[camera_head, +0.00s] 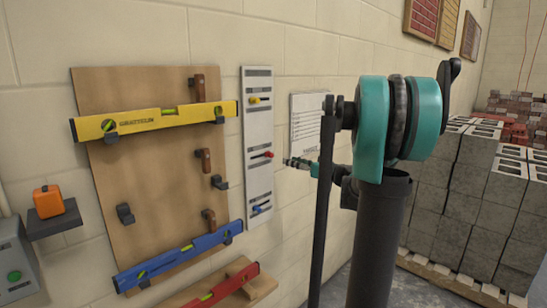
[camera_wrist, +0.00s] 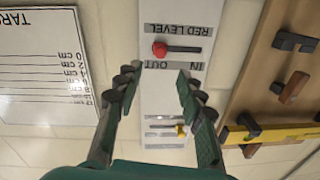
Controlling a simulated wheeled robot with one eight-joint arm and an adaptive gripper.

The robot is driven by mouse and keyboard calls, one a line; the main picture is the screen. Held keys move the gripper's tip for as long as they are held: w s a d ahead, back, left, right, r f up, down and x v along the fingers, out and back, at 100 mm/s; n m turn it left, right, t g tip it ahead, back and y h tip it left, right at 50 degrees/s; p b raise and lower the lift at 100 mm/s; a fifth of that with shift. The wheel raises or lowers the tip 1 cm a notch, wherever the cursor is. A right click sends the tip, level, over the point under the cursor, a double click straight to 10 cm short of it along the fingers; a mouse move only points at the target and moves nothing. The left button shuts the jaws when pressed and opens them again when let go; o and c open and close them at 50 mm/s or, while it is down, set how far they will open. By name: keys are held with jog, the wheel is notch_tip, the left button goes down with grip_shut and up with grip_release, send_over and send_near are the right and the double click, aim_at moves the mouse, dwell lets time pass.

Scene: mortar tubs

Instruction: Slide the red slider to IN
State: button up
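The red slider (camera_head: 267,154) is the middle one of three on a pale narrow wall panel (camera_head: 258,130). It also shows in the wrist view, upside down there, as a red knob (camera_wrist: 160,49) at the left end of its dark slot, by the OUT label. The IN label (camera_wrist: 192,66) is by the slot's other end. My gripper (camera_wrist: 156,76) is open and empty, its two fingers apart in front of the panel. The knob appears just beyond the fingertips; I see no contact. In the head view my gripper (camera_head: 300,163) is right of the panel.
A yellow slider (camera_head: 254,100) is above and a blue slider (camera_head: 260,209) below. A wooden board (camera_head: 150,190) with yellow and blue spirit levels stands left. A white printed sheet (camera_head: 306,122) hangs on the wall to the right. Grey block stacks (camera_head: 470,180) stand farther right.

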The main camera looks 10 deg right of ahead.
aim_at(273, 155)
jog(key=x, duration=1)
jog(key=shift+a, duration=0.1)
jog(key=shift+c, duration=0.4)
grip_shut()
